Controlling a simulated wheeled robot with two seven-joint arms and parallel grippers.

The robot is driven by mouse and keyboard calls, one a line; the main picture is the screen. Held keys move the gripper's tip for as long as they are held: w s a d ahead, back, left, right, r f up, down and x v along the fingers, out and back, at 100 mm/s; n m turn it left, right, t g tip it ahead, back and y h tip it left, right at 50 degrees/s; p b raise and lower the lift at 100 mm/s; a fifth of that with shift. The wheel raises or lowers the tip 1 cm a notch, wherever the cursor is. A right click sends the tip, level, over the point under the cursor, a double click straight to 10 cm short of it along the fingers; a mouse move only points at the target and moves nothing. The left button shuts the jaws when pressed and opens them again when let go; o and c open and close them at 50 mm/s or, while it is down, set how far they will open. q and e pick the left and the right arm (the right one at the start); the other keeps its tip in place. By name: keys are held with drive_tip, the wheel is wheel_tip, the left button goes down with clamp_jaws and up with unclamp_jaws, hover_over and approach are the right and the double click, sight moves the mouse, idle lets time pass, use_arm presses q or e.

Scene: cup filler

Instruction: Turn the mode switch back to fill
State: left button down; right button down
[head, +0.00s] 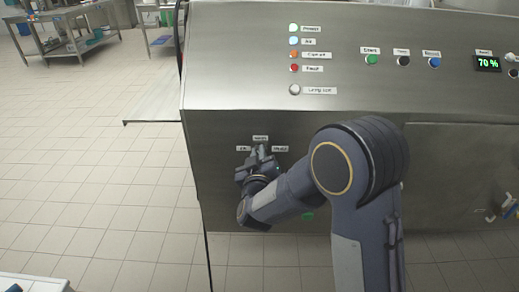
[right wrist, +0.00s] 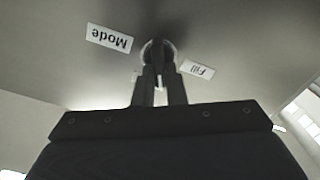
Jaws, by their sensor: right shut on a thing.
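The mode switch (head: 262,150) is on the lower front of the steel machine, below the row of indicator lamps. In the right wrist view, the switch (right wrist: 157,48) is a dark knob with a pale ring, beside an upside-down "Mode" label (right wrist: 109,39) and a "Fill" label (right wrist: 198,69). My right gripper (head: 257,160) reaches the switch from below. In the right wrist view, my right gripper (right wrist: 158,82) is shut on the knob, with one finger on each side. The knob's exact pointing direction is hard to tell. My left gripper is out of view.
The machine's panel (head: 230,60) carries several lamps, buttons and a green "70 %" display (head: 487,63). A thin metal shelf (head: 155,100) juts out at its left. Tiled floor to the left is open, with a steel table (head: 65,40) far back.

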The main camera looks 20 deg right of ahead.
drive_tip(key=n+p, duration=0.1)
drive_tip(key=n, duration=0.2)
drive_tip(key=shift+a, duration=0.2)
drive_tip(key=n+p, duration=0.1)
drive_tip(key=n, duration=0.2)
drive_tip(key=n+p, duration=0.2)
drive_tip(key=n, duration=0.1)
drive_tip(key=f+n+p, duration=0.1)
drive_tip(key=n+p, duration=0.1)
drive_tip(key=n, duration=0.1)
drive_tip(key=shift+a+n, duration=0.15)
drive_tip(key=shift+n, duration=0.25)
drive_tip(key=shift+f, duration=0.1)
drive_tip(key=c, duration=1.5)
unclamp_jaws()
drive_tip(key=v, duration=0.7)
drive_tip(key=shift+s+a, duration=0.1)
drive_tip(key=shift+s, duration=0.25)
